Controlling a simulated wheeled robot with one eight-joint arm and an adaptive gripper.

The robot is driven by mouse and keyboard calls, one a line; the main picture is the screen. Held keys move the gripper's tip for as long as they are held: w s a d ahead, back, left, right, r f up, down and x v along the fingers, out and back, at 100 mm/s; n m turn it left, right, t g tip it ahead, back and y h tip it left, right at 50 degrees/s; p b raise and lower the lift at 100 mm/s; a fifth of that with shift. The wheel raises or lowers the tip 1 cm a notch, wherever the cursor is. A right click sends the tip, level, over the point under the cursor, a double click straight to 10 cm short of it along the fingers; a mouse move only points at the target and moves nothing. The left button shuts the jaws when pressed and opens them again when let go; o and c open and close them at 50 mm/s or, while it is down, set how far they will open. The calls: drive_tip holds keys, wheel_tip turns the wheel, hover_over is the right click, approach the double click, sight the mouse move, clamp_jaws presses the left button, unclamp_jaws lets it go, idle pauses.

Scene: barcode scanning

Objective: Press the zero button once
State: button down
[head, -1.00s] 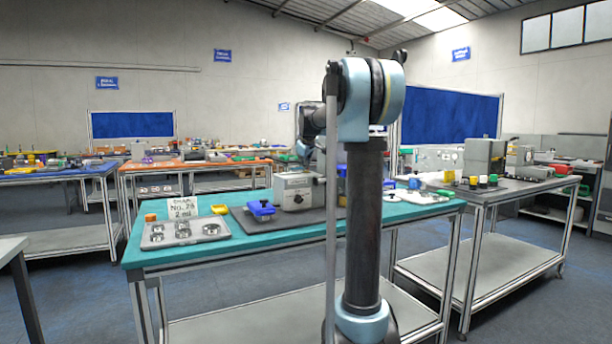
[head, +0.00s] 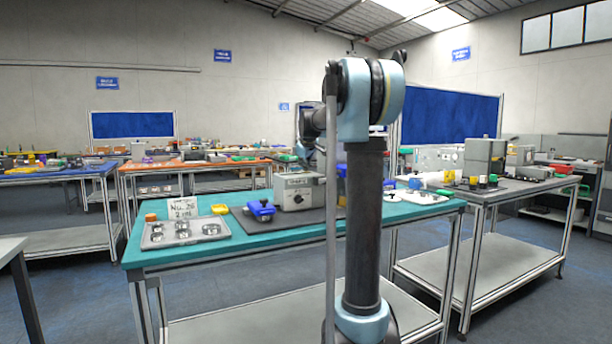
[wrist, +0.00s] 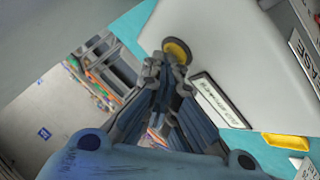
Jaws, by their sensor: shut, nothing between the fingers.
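A grey box-shaped device (head: 297,192) stands on the dark mat on the teal table, partly hidden by my arm in the head view. In the wrist view its pale face (wrist: 235,55) carries a round button (wrist: 178,48) with a dull yellow face and dark rim, and a label plate (wrist: 216,99) beside it. The button's lettering cannot be read. My gripper (wrist: 168,66) is shut and empty, its tips at the lower edge of the button. I cannot tell whether they touch it. The gripper is hidden in the head view.
The teal table (head: 240,246) also holds a grey tray (head: 185,234) with metal parts, a number card (head: 183,208) and a blue item (head: 261,209) close left of the device. A yellow piece (wrist: 285,141) lies near the device in the wrist view.

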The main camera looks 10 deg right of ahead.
drive_tip(key=shift+r, duration=0.85)
drive_tip(key=shift+r, duration=0.1)
wheel_tip(320, 180, up, 5)
drive_tip(key=shift+f, duration=0.1)
idle(0.4)
idle(0.5)
drive_tip(key=s+f+m+g, duration=0.2)
drive_tip(key=s+f+m, duration=0.1)
drive_tip(key=s+f, duration=1)
drive_tip(key=s+d+f+m+g, duration=0.1)
drive_tip(key=s+f+m+g, duration=0.1)
drive_tip(key=s+f, duration=1.1)
drive_tip(key=s+f+m+g, duration=0.3)
drive_tip(key=s+f, duration=1)
drive_tip(key=s, duration=1.7)
drive_tip(key=shift+s+d+f+m, duration=0.15)
drive_tip(key=shift+s+f+m, duration=0.05)
drive_tip(key=shift+f+m, duration=0.2)
